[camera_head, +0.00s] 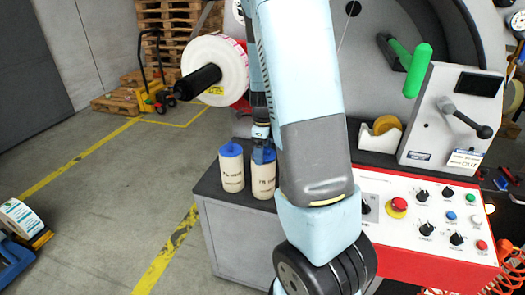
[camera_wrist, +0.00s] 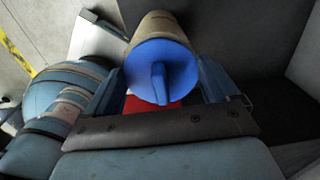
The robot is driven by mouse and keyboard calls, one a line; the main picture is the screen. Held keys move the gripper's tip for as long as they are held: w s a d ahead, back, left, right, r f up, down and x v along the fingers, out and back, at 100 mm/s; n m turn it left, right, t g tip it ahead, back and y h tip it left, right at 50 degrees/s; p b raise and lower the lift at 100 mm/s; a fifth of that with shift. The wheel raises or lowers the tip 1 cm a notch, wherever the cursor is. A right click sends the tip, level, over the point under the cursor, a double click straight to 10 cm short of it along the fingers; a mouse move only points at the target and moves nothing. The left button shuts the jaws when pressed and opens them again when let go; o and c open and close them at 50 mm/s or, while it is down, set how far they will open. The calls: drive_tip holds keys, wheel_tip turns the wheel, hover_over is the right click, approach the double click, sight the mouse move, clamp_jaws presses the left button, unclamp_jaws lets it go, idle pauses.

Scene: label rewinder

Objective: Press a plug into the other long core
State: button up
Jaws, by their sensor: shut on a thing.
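Two cream long cores stand upright side by side on a grey cabinet top. The left core (camera_head: 231,172) has a blue plug (camera_head: 231,150) in its top end. The right core (camera_head: 263,182) stands directly under my gripper (camera_head: 262,150), with blue at its top end. In the wrist view, my gripper (camera_wrist: 160,85) is shut on a round blue plug (camera_wrist: 148,60) with a raised tab, one finger on each side. The tan core (camera_wrist: 160,24) lies directly behind this plug, in line with it. How deep the plug sits is hidden.
A red-edged control panel (camera_head: 425,215) with knobs and buttons is right of the cores, behind my arm. A white roll (camera_head: 222,68) on a black spindle (camera_head: 196,83) is above and left. The cabinet (camera_head: 238,235) ends near the left core; open floor lies left.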

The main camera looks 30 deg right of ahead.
drive_tip(key=shift+s+f, duration=0.3)
drive_tip(key=shift+f, duration=0.15)
drive_tip(key=o, duration=0.8)
drive_tip(key=shift+w+r, duration=0.15)
drive_tip(key=shift+r, duration=3.5)
drive_tip(key=shift+w+r, duration=0.1)
drive_tip(key=shift+r, duration=3.55)
